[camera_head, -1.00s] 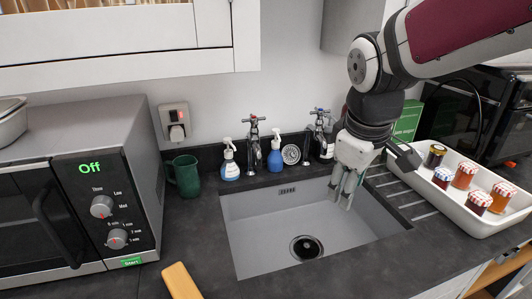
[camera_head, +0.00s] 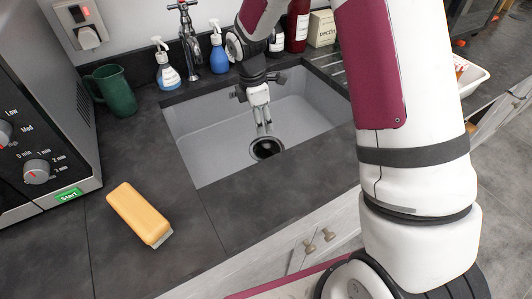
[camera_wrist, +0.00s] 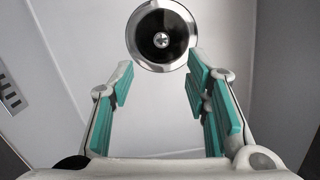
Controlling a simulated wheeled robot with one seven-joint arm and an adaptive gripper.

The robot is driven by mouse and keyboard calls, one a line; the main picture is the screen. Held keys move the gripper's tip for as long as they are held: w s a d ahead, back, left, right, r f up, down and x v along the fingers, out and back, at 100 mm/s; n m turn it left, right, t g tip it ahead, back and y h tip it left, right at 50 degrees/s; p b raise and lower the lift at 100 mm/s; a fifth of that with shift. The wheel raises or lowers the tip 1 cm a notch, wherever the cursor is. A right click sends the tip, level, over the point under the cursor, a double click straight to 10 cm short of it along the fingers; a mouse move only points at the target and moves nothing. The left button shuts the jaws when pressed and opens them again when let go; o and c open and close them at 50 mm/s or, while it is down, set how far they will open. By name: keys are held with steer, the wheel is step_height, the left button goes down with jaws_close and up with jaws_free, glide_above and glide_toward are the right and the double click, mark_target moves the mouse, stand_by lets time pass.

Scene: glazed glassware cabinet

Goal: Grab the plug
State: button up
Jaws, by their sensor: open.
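My gripper (camera_head: 264,126) is inside the sink, pointing down, open and empty. Its tips are just above and behind the round drain fitting (camera_head: 266,148) in the sink floor. In the wrist view the fitting (camera_wrist: 162,40) has a shiny metal rim, a dark middle and a cross-shaped screw head, ahead of the teal finger pads. I cannot tell whether a sink plug sits in it.
The grey sink (camera_head: 205,150) has raised walls around my gripper.

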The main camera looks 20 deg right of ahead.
mark_target(267, 147)
steer(key=f, duration=0.4)
steer(key=d+f, duration=0.1)
steer(key=f, duration=0.6)
steer(key=shift+s+d+f, duration=0.1)
steer(key=shift+d+f, duration=0.2)
steer(key=shift+f, duration=0.05)
jaws_close()
